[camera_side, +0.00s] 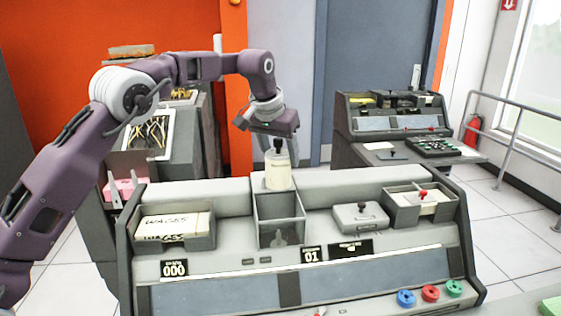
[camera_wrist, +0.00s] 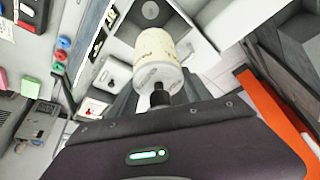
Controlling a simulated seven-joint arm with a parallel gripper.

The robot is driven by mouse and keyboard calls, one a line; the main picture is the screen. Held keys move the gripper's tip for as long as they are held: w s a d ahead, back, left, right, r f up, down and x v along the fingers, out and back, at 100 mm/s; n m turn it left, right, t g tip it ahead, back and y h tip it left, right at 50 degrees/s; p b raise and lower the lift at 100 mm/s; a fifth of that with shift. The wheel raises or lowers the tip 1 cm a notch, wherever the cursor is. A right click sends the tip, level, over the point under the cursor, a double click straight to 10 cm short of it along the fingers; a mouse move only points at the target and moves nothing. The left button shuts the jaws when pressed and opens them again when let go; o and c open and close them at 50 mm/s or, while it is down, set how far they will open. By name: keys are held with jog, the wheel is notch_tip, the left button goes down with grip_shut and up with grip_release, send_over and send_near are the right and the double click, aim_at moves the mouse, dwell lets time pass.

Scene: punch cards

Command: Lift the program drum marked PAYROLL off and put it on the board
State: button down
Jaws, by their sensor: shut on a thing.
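A cream cylindrical drum (camera_side: 278,172) with a black knob on top hangs upright under my gripper (camera_side: 278,142). My gripper is shut on the knob. The drum is above and behind the open grey well (camera_side: 279,205) at the middle of the punch machine, where a pale round post shows inside. In the wrist view the drum (camera_wrist: 158,60) is below the knob, with faint lettering too small to read, so I cannot confirm PAYROLL. The fingertips are mostly hidden by the gripper body. I cannot tell which surface is the board.
A grey lidded box (camera_side: 361,217) and a tray with a red knob (camera_side: 421,200) are to the right. Blue, red and green rings (camera_side: 430,293) sit at the front right. A second machine (camera_side: 395,120) stands behind.

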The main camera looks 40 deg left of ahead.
jog(key=shift+r, duration=2.65)
jog(key=s+a+f+m, duration=0.1)
jog(key=s+a+f, duration=0.2)
jog(key=s+f, duration=1.05)
jog(key=s+d+f+m+h, duration=0.1)
jog(key=s+d+f+m, duration=0.2)
jog(key=d, duration=0.6)
jog(key=s+d+f+m+h, duration=0.1)
jog(key=d+f+m+h, duration=0.1)
jog(key=d+f+m, duration=0.45)
jog(key=s+d+f+m+g+h, duration=0.1)
jog(key=s+d+f+m, duration=0.15)
jog(key=s+d, duration=0.6)
jog(key=s+d+f+m+g+h, duration=0.1)
jog(key=s+d+f+m+g, duration=0.15)
jog(key=s+d, duration=0.6)
jog(key=shift+n+t, duration=0.25)
jog(key=shift+t, duration=0.1)
jog(key=x, duration=0.3)
jog(key=w+a+x, duration=0.1)
jog(key=x, duration=0.7)
jog(key=shift+w+a+f, duration=0.15)
jog(key=shift+a, duration=0.1)
